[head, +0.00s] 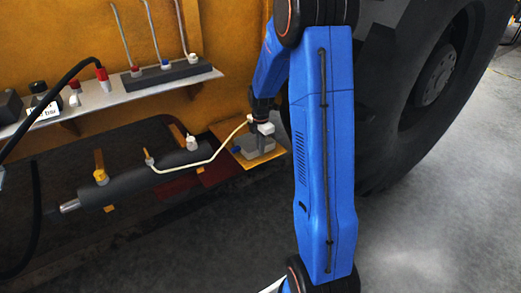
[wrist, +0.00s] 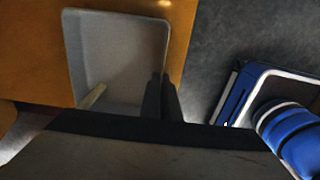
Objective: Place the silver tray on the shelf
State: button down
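The silver tray (head: 257,147) is a shallow grey tray at the low orange ledge, below my wrist in the head view. In the wrist view the silver tray (wrist: 118,45) fills the upper left, its inside empty apart from a pale strip crossing its lower left corner. My gripper (wrist: 162,82) has its dark fingers close together at the tray's right wall, one on each side of the rim. The fingers look shut on it. In the head view the fingertips are too small to make out. The shelf (head: 120,101) is a pale ledge on the orange machine at upper left.
The shelf carries a dark block with rods (head: 165,71), red-capped fittings (head: 103,80) and dark boxes at its left end. A dark cylinder (head: 130,182) with a cream hose (head: 205,160) lies below it. A big tyre (head: 385,130) stands at right. Some shelf surface between items is bare.

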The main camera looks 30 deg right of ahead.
jog(key=shift+f, duration=0.1)
jog(key=c, duration=2)
grip_release()
notch_tip(320, 180, up, 12)
jog(key=f, duration=0.1)
jog(key=s+a+r+m+t, duration=0.1)
jog(key=s+a+r+m, duration=0.4)
jog(key=s+a+r, duration=0.25)
jog(key=shift+s+a+r+m+t, duration=0.65)
jog(key=shift+s+a+m, duration=1.35)
jog(key=shift+s, duration=2.3)
jog(key=shift+s+a+r+m+t, duration=0.6)
jog(key=shift+s+a+m, duration=0.75)
jog(key=shift+s+m, duration=2.05)
jog(key=shift+s+a+r+m+t, duration=0.65)
jog(key=shift+s+a+m, duration=0.85)
jog(key=shift+s, duration=3.75)
